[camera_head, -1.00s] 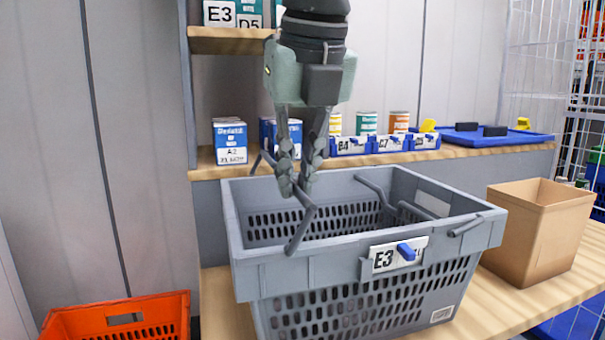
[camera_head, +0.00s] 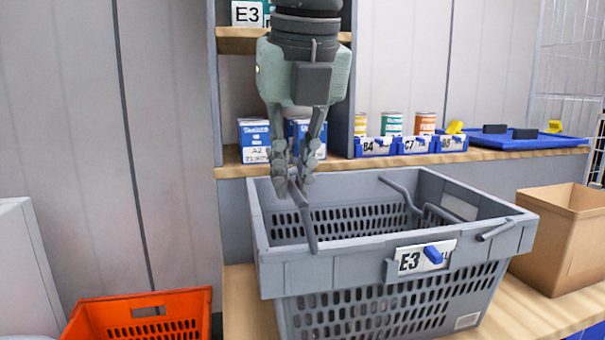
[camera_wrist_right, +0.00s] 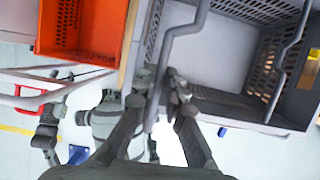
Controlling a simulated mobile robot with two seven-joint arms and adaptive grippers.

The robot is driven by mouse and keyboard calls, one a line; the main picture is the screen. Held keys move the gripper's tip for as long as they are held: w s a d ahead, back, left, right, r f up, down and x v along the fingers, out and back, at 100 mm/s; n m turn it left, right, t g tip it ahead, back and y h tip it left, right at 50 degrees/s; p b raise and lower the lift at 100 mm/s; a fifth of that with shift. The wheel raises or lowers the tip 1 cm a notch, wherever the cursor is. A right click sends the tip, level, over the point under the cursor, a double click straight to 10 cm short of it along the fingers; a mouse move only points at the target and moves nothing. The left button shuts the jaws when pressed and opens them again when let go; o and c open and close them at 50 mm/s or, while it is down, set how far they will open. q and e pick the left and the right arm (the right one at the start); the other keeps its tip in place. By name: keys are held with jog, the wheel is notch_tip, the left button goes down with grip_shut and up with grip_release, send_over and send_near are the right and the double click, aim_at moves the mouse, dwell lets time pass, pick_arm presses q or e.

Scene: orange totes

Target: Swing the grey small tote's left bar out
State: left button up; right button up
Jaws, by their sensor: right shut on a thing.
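The grey small tote (camera_head: 335,277) stands on the wooden table, its front marked E3 with a blue clip. Its left bar (camera_head: 309,222) rises from the front rim near the left and leans left over the opening. My right gripper (camera_head: 294,188) comes down from above and is shut on this bar's middle stretch. The wrist view shows the bar (camera_wrist_right: 165,65) running between the fingers (camera_wrist_right: 161,105). The right bar (camera_head: 402,195) lies toward the tote's right side. The tote's interior looks empty where it shows. My left gripper does not show in the head view.
An orange tote (camera_head: 145,318) sits low at the left. An open cardboard box (camera_head: 558,240) stands close to the grey tote's right. Behind, a shelf (camera_head: 232,171) holds blue boxes, cans, small labelled bins (camera_head: 415,145) and a blue tray (camera_head: 530,142).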

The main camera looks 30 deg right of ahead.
jog(key=shift+w+a+f, duration=0.1)
jog(key=shift+a+f, duration=0.15)
jog(key=shift+a, duration=0.1)
jog(key=shift+w+a+f+b, duration=0.2)
jog(key=shift+a+f+b, duration=0.3)
jog(key=shift+a+f, duration=0.3)
jog(key=o, duration=1.1)
jog(key=shift+r, duration=0.15)
